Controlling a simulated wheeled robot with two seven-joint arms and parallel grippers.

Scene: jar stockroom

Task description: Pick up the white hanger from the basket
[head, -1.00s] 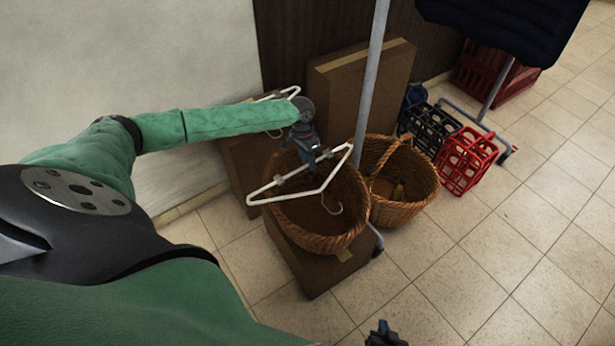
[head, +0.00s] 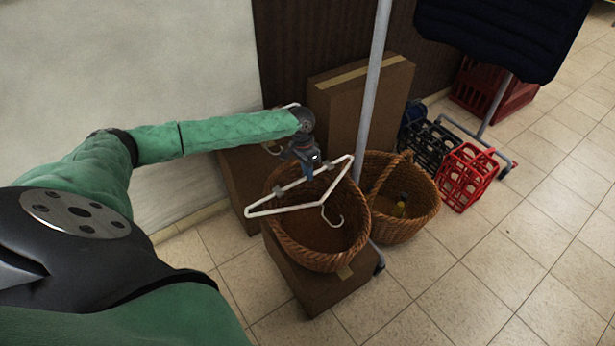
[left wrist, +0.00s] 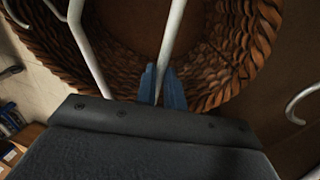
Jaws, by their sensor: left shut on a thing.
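The white hanger (head: 283,209) is over the mouth of the near wicker basket (head: 318,260) in the head view, with its hook (head: 332,216) hanging toward the front. My left gripper (head: 310,172) is shut on a bar of the hanger at its far side. In the left wrist view the blue fingertips (left wrist: 162,85) close around the white bar (left wrist: 172,40), with the woven basket rim (left wrist: 262,40) behind. The basket's visible inside looks empty. My right gripper does not show clearly in the head view now.
The basket stands on a cardboard box (head: 318,288). Red crates (head: 468,178) stand farther right. Another white hanger end shows behind my left wrist.

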